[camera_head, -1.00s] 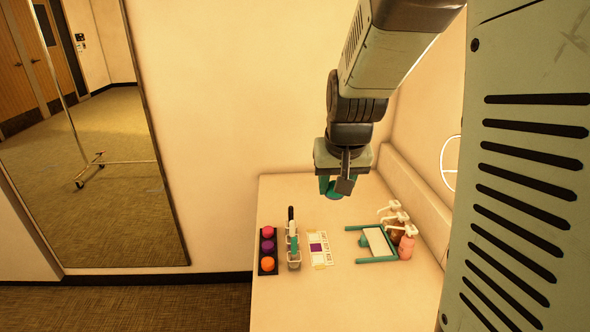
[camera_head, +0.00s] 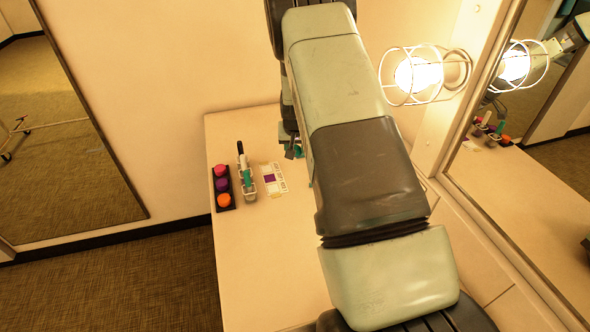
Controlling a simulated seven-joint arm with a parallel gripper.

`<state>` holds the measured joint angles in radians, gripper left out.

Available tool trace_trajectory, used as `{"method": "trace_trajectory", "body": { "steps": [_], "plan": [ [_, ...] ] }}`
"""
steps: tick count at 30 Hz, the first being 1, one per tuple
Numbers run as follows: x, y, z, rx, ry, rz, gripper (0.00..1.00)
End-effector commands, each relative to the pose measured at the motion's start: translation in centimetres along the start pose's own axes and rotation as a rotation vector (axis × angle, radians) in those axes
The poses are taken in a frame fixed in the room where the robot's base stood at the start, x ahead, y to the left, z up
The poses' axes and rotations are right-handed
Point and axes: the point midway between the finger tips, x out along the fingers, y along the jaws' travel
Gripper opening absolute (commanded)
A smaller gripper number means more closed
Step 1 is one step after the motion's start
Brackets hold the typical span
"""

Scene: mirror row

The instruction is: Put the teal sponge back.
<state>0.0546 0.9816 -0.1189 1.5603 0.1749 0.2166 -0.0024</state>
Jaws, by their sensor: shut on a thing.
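My gripper (camera_head: 294,152) is partly hidden behind my arm, over the far part of the counter. It is shut on a teal thing that looks like the teal sponge (camera_head: 299,152); only a small patch of it shows. Left of it, a black holder (camera_head: 232,204) carries a pink sponge (camera_head: 221,169), a purple sponge (camera_head: 222,185) and an orange sponge (camera_head: 224,200) in a row. I cannot tell how high the gripper is above the counter.
A clear stand (camera_head: 250,193) with a black-topped tool and a teal item stands right of the holder. A white card (camera_head: 273,179) with a purple square lies beside it. A caged lamp (camera_head: 418,75) and a mirror (camera_head: 520,140) are at right. The counter's front left (camera_head: 260,270) is bare.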

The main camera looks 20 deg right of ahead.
Motion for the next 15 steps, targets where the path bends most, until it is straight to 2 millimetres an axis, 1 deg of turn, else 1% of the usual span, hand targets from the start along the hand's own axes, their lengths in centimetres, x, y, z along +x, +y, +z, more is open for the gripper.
{"method": "trace_trajectory", "body": {
  "steps": [1,4,6,11,15],
  "plan": [
    [1.1,0.0,0.6,0.0,-0.004,0.001,0.16],
    [2.7,0.0,1.2,-0.001,-0.002,0.0,0.16],
    [3.4,0.0,1.4,-0.001,-0.002,0.0,0.16],
    [4.4,0.0,1.9,-0.001,-0.001,0.0,0.16],
    [6.2,0.0,2.7,-0.001,-0.003,0.0,0.16]
  ]
}}
